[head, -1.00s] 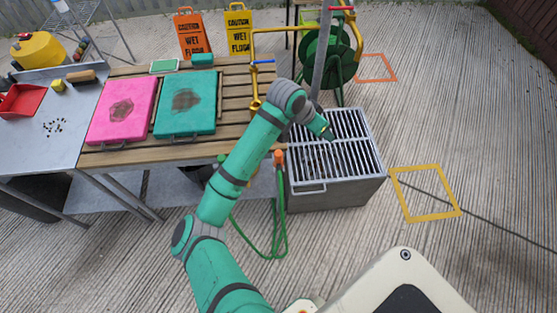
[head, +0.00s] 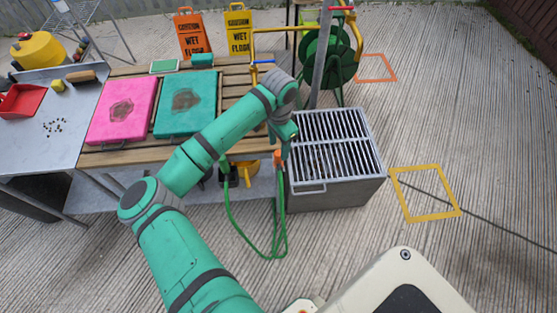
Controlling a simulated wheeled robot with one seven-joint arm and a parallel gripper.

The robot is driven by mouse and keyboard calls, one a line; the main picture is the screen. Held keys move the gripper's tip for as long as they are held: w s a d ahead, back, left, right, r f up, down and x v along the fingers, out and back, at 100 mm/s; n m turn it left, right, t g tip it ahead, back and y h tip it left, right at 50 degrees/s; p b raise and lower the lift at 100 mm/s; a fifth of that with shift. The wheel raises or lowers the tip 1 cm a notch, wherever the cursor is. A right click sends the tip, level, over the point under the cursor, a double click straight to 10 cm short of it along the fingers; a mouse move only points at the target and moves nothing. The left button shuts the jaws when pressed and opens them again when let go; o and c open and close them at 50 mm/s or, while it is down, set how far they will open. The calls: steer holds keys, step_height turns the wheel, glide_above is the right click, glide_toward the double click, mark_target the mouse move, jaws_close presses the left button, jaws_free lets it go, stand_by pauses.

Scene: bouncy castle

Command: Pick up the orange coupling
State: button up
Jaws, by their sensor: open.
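The orange coupling (head: 278,157) is a small orange piece at the top of a green hose (head: 283,225), beside the left wall of the grey grated box and near the right end of the slatted bench. My gripper (head: 286,148) points down right by the coupling, at its upper right in the picture. It is open, with nothing seen in it. Its fingers are small and dark here, and I cannot tell whether they touch the coupling or are around it.
The grey box (head: 335,193) with a barred top stands close on the right. The slatted bench (head: 130,157) carries a pink board (head: 122,112) and a green board (head: 187,104). A hose reel (head: 328,55) stands behind. The concrete floor to the right is mostly clear.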

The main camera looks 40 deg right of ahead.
mark_target(278, 153)
steer(key=shift+a+f, duration=0.15)
steer(key=shift+f, duration=2.6)
steer(key=c, duration=1.1)
